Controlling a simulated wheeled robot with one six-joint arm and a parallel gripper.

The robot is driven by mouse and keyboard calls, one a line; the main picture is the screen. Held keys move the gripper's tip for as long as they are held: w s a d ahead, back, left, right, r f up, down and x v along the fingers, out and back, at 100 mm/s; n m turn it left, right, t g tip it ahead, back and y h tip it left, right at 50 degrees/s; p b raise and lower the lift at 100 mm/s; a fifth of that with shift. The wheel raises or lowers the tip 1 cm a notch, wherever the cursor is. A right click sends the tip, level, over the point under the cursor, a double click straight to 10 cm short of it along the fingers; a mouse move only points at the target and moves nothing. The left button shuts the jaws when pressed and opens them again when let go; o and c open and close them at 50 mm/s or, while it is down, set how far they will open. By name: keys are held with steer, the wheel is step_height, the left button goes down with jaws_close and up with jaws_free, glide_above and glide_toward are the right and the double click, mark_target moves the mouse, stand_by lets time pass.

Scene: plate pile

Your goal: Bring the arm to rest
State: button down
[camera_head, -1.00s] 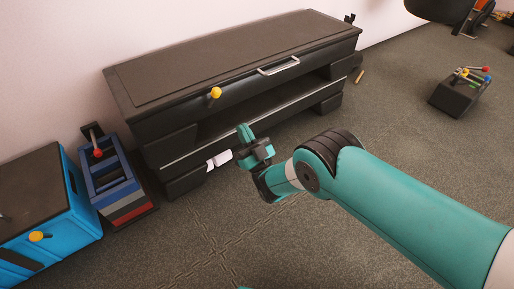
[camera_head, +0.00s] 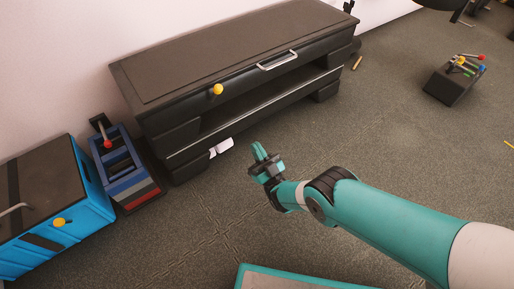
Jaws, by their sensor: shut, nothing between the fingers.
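My gripper (camera_head: 259,153) is at the end of my teal arm, which reaches in from the lower right. Its fingers are together and empty, pointing up and left. It hangs over open floor in front of the black cabinet (camera_head: 225,62), apart from it. No plates are in view.
The cabinet has a yellow knob (camera_head: 217,89) and a silver handle (camera_head: 277,60). A blue box (camera_head: 60,215) and a blue stand with a red knob (camera_head: 122,168) are at left. A black block with coloured knobs (camera_head: 450,84) stands at right. The carpet between is clear.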

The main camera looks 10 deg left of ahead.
stand_by(0.4)
steer(key=b+x, duration=1)
steer(key=x, duration=0.1)
stand_by(0.3)
